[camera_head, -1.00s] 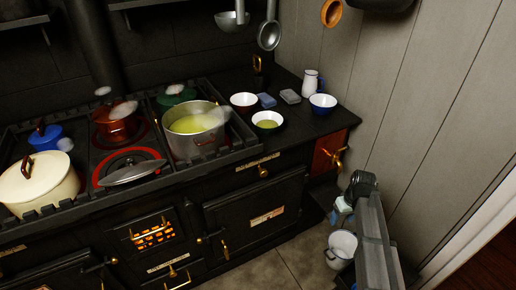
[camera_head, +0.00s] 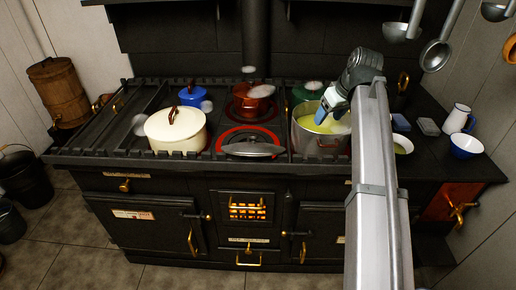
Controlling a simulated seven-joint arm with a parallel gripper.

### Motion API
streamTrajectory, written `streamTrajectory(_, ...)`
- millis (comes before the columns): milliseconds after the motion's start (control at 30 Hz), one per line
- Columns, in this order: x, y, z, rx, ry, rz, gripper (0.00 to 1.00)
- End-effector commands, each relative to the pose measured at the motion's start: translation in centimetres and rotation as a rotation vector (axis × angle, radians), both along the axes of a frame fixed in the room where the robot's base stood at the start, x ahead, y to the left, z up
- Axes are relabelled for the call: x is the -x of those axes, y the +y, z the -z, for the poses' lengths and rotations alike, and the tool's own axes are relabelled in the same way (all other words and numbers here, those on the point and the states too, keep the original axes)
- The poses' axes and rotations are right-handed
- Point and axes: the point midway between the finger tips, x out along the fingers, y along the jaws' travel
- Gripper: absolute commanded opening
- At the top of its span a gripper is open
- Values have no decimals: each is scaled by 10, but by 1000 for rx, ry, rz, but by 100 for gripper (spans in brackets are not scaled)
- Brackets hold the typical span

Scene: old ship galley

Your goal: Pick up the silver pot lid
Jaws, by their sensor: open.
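The silver pot lid (camera_head: 253,149) lies at the front middle of the stove top, by the red-glowing burner ring (camera_head: 262,132). It looks slightly tilted, and its lower edge is near the front rail. My gripper (camera_head: 330,117) is open and empty, to the right of the lid and above the large silver pot (camera_head: 306,141). There is a clear gap between gripper and lid. My arm and gripper hide the right part of that pot.
A cream pot (camera_head: 176,136) stands left of the lid. A blue pot (camera_head: 192,95), copper pot (camera_head: 252,104) and green pot (camera_head: 306,92) stand behind. Bowls and a white jug (camera_head: 457,119) are at right; ladles hang above. A raised rail edges the stove.

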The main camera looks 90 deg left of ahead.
Motion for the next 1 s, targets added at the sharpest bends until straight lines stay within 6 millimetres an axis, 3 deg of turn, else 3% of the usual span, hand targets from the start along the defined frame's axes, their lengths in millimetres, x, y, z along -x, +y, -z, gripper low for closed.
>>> streamTrajectory(33,33,10,-6,12,35,-16,63)
streamTrajectory(100,71,17,-8,34,86,-23,63)
streamTrajectory(200,116,21,-7,72,148,-23,63)
streamTrajectory(300,145,23,-6,102,193,-20,63)
streamTrajectory(400,160,23,-5,120,215,-17,63)
streamTrajectory(633,171,26,9,127,224,-16,63)
streamTrajectory(1000,193,39,62,127,223,-16,63)
